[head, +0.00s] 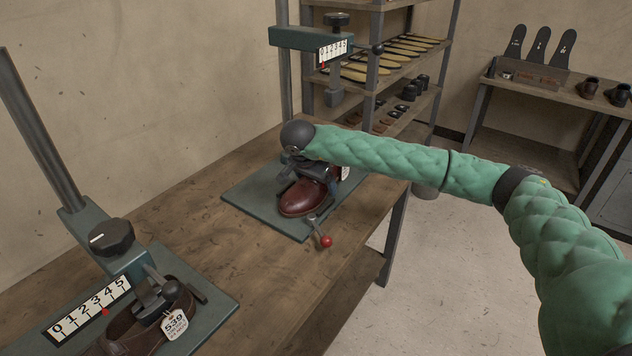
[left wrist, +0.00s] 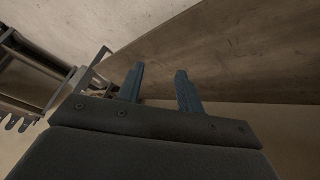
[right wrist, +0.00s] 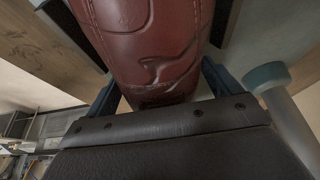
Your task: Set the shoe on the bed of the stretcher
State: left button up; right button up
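A dark red-brown leather shoe (head: 303,197) is over the green base plate (head: 247,196) of the far stretcher, toe toward the front. I cannot tell whether it rests there or is held just above. My right gripper (head: 312,172) reaches it from above and behind. In the right wrist view the shoe (right wrist: 150,45) fills the space between the fingers, which seem to press both sides. The far stretcher's scale head (head: 300,40) is raised high above. My left gripper (left wrist: 160,85) shows only in its wrist view, fingers apart and empty.
A second stretcher (head: 112,262) at the near left holds a brown shoe (head: 135,335) with a tag reading 539. A red-knobbed lever (head: 326,241) sticks out by the far plate. The wooden bench (head: 225,250) is clear between the stretchers. A shelf rack (head: 372,75) stands behind.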

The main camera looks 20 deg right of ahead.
jog(key=shift+o, duration=0.7)
pick_arm(q)
jog(key=shift+f, duration=0.2)
jog(key=shift+r, duration=0.1)
pick_arm(e)
jog(key=shift+a+r, duration=0.1)
jog(key=shift+r, duration=0.2)
jog(key=b+v, duration=0.1)
jog(key=v, duration=0.9)
pick_arm(q)
notch_tip(320, 180, down, 6)
jog(key=shift+s+f+t+b, duration=0.25)
jog(key=shift+t+b, duration=0.05)
pick_arm(e)
jog(key=shift+v, duration=0.75)
